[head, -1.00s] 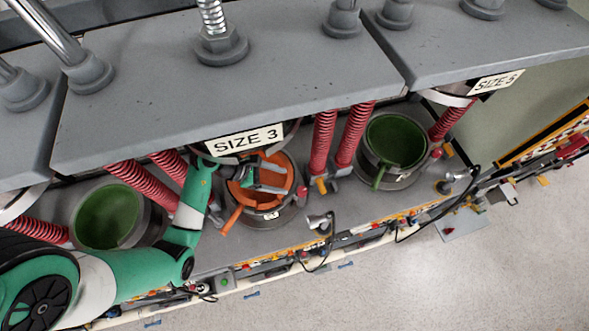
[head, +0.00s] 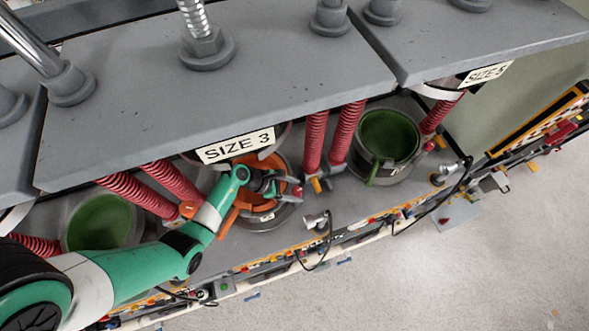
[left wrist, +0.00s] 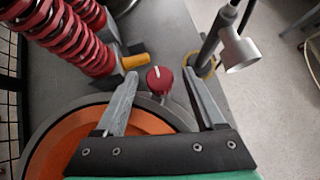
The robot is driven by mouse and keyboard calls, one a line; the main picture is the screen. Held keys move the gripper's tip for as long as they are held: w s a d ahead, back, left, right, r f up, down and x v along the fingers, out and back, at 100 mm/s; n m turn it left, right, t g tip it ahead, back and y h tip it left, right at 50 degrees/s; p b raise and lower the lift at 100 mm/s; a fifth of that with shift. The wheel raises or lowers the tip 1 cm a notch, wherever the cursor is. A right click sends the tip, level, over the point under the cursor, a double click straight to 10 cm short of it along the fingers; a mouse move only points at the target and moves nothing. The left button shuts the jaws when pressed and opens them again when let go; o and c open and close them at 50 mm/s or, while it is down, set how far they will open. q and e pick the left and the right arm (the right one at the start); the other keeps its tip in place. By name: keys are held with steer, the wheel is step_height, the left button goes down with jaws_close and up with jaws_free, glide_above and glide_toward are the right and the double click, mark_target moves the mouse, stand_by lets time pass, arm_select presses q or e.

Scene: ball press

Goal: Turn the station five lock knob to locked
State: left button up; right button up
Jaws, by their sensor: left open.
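A red round lock knob (left wrist: 160,82) with a white line stands on the grey deck in the left wrist view. Its line points roughly toward the top of that picture, tilted slightly left. My left gripper (left wrist: 160,76) is open, with one finger on each side of the knob and a visible gap to both. In the head view the left gripper (head: 284,186) is at the right edge of the orange die (head: 249,218) under the SIZE 3 label. The knob shows there only as a small red spot by the fingertips. My right gripper is in neither view.
Red springs (head: 315,142) and a yellow-orange fitting (left wrist: 135,61) stand close beside the knob. A grey lamp-like head (left wrist: 240,52) on a dark stem is near the right finger. A green die (head: 389,137) sits farther right. The grey press plate (head: 220,95) overhangs the deck.

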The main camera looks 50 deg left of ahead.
arm_select(q)
jaws_close()
stand_by(0.4)
